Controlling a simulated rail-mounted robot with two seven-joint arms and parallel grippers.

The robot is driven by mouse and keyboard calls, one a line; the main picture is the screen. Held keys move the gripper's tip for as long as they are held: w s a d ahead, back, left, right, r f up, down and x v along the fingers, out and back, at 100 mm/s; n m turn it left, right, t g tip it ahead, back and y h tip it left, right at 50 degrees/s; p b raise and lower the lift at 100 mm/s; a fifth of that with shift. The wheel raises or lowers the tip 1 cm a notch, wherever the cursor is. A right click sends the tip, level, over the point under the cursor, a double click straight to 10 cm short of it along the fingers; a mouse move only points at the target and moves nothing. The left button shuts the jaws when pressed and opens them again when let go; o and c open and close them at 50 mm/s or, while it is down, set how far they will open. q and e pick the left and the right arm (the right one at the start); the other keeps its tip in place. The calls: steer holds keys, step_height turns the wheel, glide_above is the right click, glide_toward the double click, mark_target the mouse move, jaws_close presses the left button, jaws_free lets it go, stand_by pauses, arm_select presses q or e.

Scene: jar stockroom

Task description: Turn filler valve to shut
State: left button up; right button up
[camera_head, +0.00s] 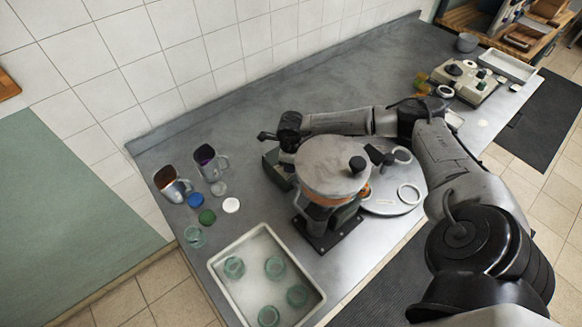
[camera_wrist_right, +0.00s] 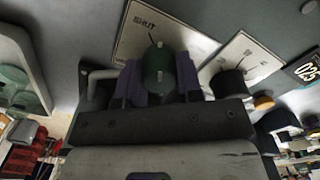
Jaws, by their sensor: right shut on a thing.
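The filler (camera_head: 330,175) stands mid-bench with a grey round hopper and an orange band. In the right wrist view its green valve knob (camera_wrist_right: 158,68) sits in front of a white plate (camera_wrist_right: 150,30) that reads SHUT. The knob carries white marks, one near its top edge; I cannot tell the exact valve position. My right gripper (camera_wrist_right: 158,78) has its purple fingers closed on both sides of the knob. In the head view my right arm reaches over the bench to the filler's far left side, where the gripper (camera_head: 283,148) is partly hidden. My left gripper is out of view.
A black dial knob (camera_wrist_right: 228,83) sits close beside the gripper. A tray (camera_head: 216,262) of several glass jars is in front. A round turntable (camera_head: 385,206) adjoins the filler. The back middle bench is clear.

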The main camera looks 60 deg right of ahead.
steer(key=shift+f+n+b, duration=0.1)
steer(key=shift+n+b, duration=0.8)
steer(key=shift+n, duration=0.3)
steer(key=shift+n+b, duration=0.35)
steer(key=shift+n, duration=0.25)
steer(key=o, duration=0.9)
step_height(320, 180, up, 14)
steer(key=shift+r+b, duration=0.1)
steer(key=shift+b, duration=1.1)
